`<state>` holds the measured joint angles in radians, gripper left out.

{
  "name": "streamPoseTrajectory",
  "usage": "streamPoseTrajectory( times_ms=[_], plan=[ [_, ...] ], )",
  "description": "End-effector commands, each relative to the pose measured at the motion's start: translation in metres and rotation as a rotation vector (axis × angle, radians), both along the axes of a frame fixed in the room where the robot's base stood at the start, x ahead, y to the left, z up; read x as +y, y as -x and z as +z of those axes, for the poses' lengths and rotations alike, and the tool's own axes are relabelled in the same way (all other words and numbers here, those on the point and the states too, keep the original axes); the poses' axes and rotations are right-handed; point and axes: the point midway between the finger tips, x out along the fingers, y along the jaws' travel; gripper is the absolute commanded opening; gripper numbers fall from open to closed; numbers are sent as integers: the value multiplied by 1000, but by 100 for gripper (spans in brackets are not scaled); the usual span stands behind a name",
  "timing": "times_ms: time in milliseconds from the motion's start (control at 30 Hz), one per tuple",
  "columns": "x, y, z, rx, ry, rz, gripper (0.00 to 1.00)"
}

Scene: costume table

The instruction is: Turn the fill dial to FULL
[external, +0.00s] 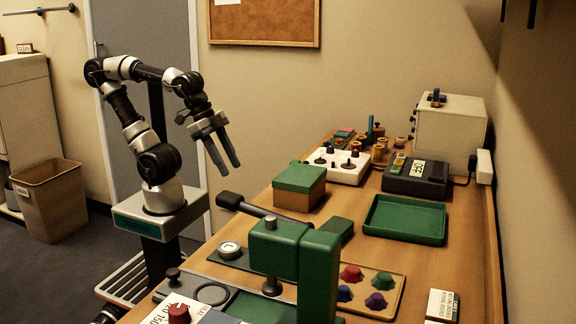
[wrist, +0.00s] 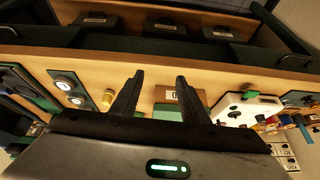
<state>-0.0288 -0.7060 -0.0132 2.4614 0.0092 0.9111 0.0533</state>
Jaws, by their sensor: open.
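No dial with a readable FILL or FULL label shows, so I cannot tell which one is the fill dial. A red knob (external: 179,313) stands on a white numbered plate (external: 205,318) at the bottom edge of the external view, partly cut off. A round white-faced dial (external: 230,249) sits on a dark panel beside the green press. A white panel (external: 345,168) with several small dark knobs lies farther back; a white panel (wrist: 246,106) also shows at right in the wrist view. My gripper (external: 222,165) is open and empty, raised left of the table, apart from everything; its fingers (wrist: 158,80) spread in the wrist view.
The green press (external: 290,250) with its long lever stands in front. A green-lidded box (external: 299,178), a green tray (external: 404,240), a dark OFF-labelled box (external: 415,187) and a white box (external: 450,118) occupy the table. Bare wood shows around the green tray.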

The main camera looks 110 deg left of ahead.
Motion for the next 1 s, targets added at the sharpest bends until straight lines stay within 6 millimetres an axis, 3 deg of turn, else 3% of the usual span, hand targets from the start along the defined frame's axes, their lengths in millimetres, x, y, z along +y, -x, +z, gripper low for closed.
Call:
streamPoseTrajectory(
  times_ms=[33, 200, 300, 433, 600, 800, 900, 1000],
  plan=[
    [7, -11, 24, 23, -36, -19, 41],
    [49, -68, 97, 154, -208, -197, 41],
    [84, -106, 130, 249, -284, -337, 41],
    [139, -152, 159, 357, -333, -530, 41],
    [225, -194, 174, 447, -321, -784, 41],
    [317, -207, 164, 455, -271, -1010, 41],
    [344, -205, 156, 445, -255, -1073, 41],
    [357, -203, 150, 437, -249, -1106, 41]
  ],
)
